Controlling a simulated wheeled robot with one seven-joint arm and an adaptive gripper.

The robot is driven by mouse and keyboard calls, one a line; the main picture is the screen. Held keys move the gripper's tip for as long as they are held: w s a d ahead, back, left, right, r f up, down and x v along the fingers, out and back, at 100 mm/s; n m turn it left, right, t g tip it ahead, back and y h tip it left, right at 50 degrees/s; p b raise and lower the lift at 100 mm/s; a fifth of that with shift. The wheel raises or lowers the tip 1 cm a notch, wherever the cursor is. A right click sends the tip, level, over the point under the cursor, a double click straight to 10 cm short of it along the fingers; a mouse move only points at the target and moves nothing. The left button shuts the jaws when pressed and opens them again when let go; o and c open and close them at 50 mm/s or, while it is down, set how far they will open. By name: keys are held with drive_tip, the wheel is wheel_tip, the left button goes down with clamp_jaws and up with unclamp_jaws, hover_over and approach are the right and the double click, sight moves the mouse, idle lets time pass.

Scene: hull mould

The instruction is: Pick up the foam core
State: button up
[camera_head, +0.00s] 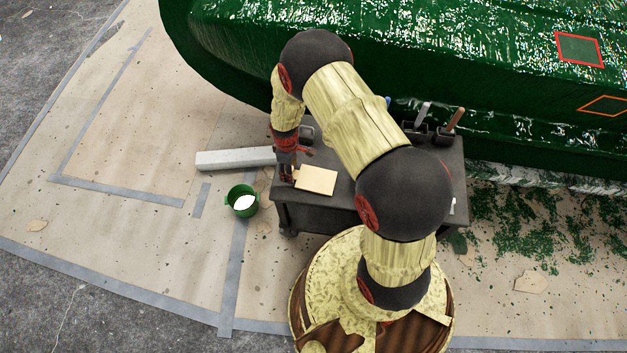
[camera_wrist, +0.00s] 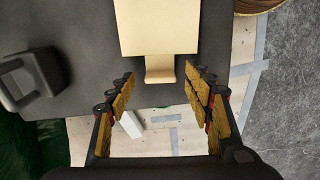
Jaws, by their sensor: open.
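The foam core (camera_head: 316,180) is a flat, pale tan rectangular block lying on the dark cart top (camera_head: 336,210), near its left end. In the wrist view the foam core (camera_wrist: 158,25) is at the top centre, with a narrower tab (camera_wrist: 160,69) on its near side. My gripper (camera_head: 287,178) is low at the left end of the cart, just left of the block. In the wrist view my gripper (camera_wrist: 159,75) is open, with a finger on each side of the tab. Gaps show between the tab and both fingers. Nothing is held.
A black holder (camera_wrist: 32,80) stands on the cart, left in the wrist view. Handled tools (camera_head: 453,122) stand in holders at the back right. The green hull (camera_head: 230,60) rises behind. A green bucket (camera_head: 242,201) and a pale beam (camera_head: 235,159) are on the floor to the left.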

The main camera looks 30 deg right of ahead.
drive_tip(key=shift+f, duration=0.8)
drive_tip(key=shift+r, duration=0.1)
drive_tip(key=shift+c, duration=0.7)
drive_tip(key=c, duration=1.1)
